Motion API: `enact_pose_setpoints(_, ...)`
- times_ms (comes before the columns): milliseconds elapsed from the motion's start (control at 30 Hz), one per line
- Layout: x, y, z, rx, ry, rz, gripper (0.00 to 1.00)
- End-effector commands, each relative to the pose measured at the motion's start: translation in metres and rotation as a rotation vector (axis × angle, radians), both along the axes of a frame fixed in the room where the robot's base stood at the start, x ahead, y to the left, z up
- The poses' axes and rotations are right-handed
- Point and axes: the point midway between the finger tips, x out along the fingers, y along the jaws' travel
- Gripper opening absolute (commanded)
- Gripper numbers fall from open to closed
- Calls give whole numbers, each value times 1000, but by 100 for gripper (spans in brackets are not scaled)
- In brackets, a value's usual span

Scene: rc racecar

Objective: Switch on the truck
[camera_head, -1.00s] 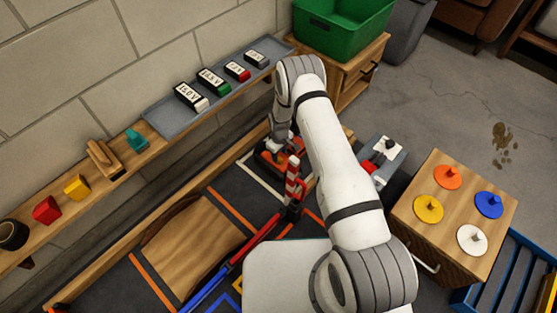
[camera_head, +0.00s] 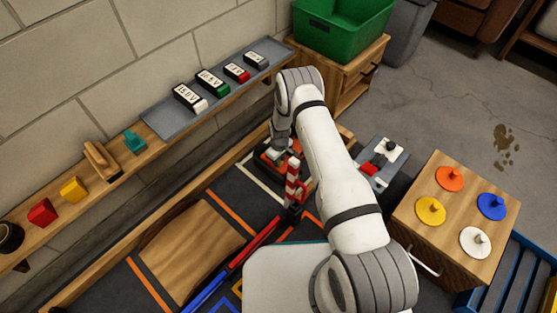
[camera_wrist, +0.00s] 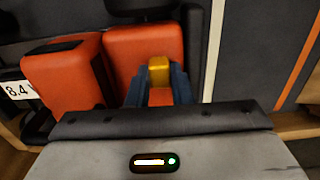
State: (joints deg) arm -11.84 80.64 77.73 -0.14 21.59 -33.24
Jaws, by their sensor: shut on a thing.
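The orange-red truck (camera_head: 266,160) sits on the dark mat beside the wall, partly hidden by my arm. In the wrist view its orange body (camera_wrist: 62,78) fills the left and middle. A small yellow piece, apparently the switch (camera_wrist: 159,70), stands up from the orange top. My gripper (camera_wrist: 159,82) is over the truck, with its two blue-grey fingers shut on this yellow piece. My gripper (camera_head: 276,152) is small and mostly hidden in the head view.
A red-and-white striped post (camera_head: 292,182) stands close beside the truck. A wall shelf (camera_head: 160,122) carries several battery packs and coloured blocks. A grey box with a red lever (camera_head: 369,169) and a wooden cabinet with coloured discs (camera_head: 428,187) stand at right.

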Motion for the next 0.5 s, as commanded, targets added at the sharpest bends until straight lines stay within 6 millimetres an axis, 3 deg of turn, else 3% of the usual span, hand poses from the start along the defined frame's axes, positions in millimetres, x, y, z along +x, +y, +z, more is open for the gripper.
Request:
enact_pose_setpoints(100,0,0,0,0,0,0,0)
enact_pose_setpoints(500,3,-3,-1,0,0,-1,0)
